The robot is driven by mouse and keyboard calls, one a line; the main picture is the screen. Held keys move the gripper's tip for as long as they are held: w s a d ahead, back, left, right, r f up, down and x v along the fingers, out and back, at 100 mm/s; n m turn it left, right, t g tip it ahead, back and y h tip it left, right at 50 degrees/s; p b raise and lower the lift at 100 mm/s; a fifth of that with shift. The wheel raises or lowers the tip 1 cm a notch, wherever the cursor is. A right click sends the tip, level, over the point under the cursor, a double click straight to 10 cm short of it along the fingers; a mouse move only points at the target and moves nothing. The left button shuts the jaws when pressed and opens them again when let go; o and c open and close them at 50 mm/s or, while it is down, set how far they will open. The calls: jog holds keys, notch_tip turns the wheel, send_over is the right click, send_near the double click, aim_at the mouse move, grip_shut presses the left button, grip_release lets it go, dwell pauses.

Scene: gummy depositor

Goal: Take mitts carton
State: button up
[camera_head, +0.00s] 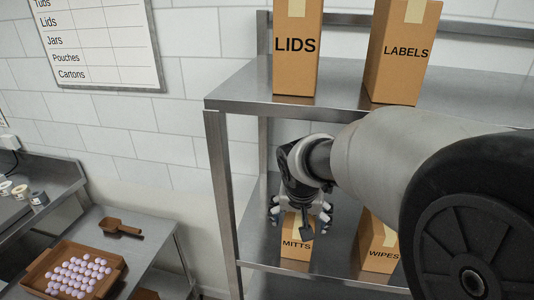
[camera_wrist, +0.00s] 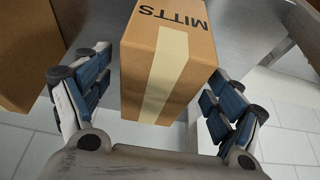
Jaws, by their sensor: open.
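The mitts carton (camera_head: 297,248) is a brown box with a pale tape strip and the word MITTS, upright on the lower metal shelf. It also shows in the wrist view (camera_wrist: 192,67), between the two fingers. My gripper (camera_head: 301,215) is open over the carton's upper part in the head view and hides some of it. In the wrist view my gripper (camera_wrist: 152,108) has one blue-padded finger on each side of the carton, with a visible gap on the left; contact on the right is hard to tell.
The wipes carton (camera_head: 380,249) stands right of the mitts carton on the same lower shelf (camera_head: 330,278). The lids carton (camera_head: 297,60) and labels carton (camera_head: 398,60) stand on the upper shelf (camera_head: 245,88) above my arm. A shelf post (camera_head: 224,200) rises at the left.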

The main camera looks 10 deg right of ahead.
jog(key=shift+w+d, duration=0.35)
jog(key=shift+w, duration=0.55)
jog(key=b+x, duration=0.1)
jog(key=x, duration=0.4)
jog(key=shift+w, duration=0.15)
jog(key=shift+f+b, duration=0.25)
jog(key=shift+b, duration=0.15)
jog(key=shift+c, duration=0.3)
jog(key=c, duration=1)
jog(key=shift+c, duration=0.2)
jog(key=shift+r, duration=0.1)
